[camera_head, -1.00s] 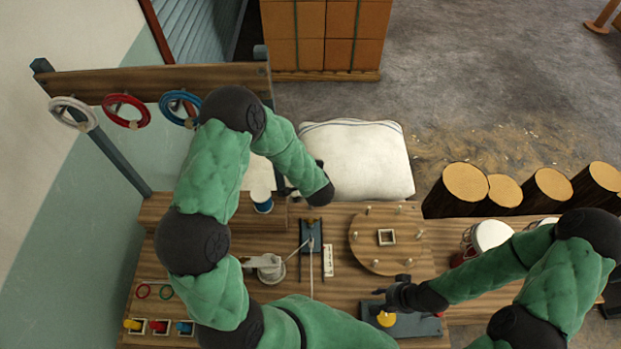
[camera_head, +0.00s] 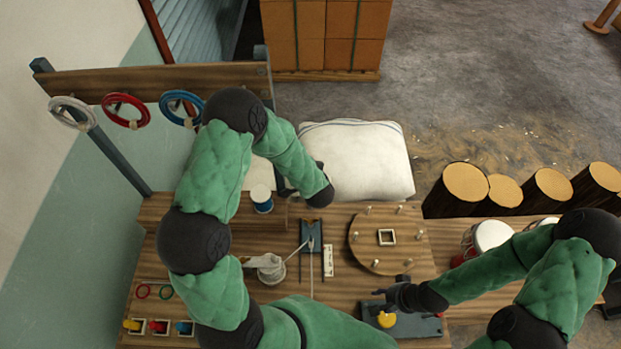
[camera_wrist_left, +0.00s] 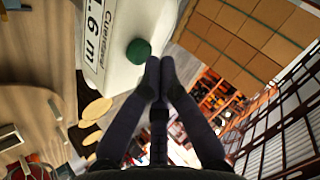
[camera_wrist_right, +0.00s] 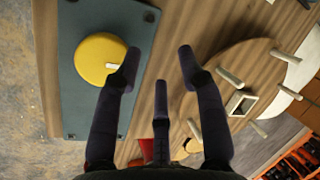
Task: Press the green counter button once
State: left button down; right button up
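The green button (camera_wrist_left: 138,51) is a round dark-green cap on a white box (camera_wrist_left: 135,18) with a printed label, seen in the left wrist view. My left gripper (camera_wrist_left: 160,68) has its two fingertips together with nothing between them. The tips appear just to the right of the button in that view; I cannot tell whether they touch it. In the head view my left arm hides the button and most of this gripper.
Rings, including a red one (camera_head: 126,111), hang on a rack at left. A white sack (camera_head: 357,160) lies behind the table.

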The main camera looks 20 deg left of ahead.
pick_arm(q)
jog(key=shift+f, duration=0.55)
pick_arm(e)
jog(key=shift+f, duration=0.25)
pick_arm(q)
jog(key=shift+r, duration=0.1)
pick_arm(e)
jog(key=shift+r, duration=0.1)
dwell(0.4)
pick_arm(q)
jog(key=shift+r+p, duration=0.75)
jog(key=shift+r, duration=0.15)
pick_arm(e)
jog(key=shift+r, duration=0.9)
pick_arm(q)
notch_tip(320, 180, up, 5)
jog(key=p, duration=0.5)
pick_arm(e)
notch_tip(320, 180, up, 5)
jog(key=shift+f, duration=0.1)
pick_arm(q)
jog(key=shift+s+f, duration=0.1)
jog(key=shift+f, duration=0.05)
pick_arm(e)
jog(key=shift+s, duration=0.1)
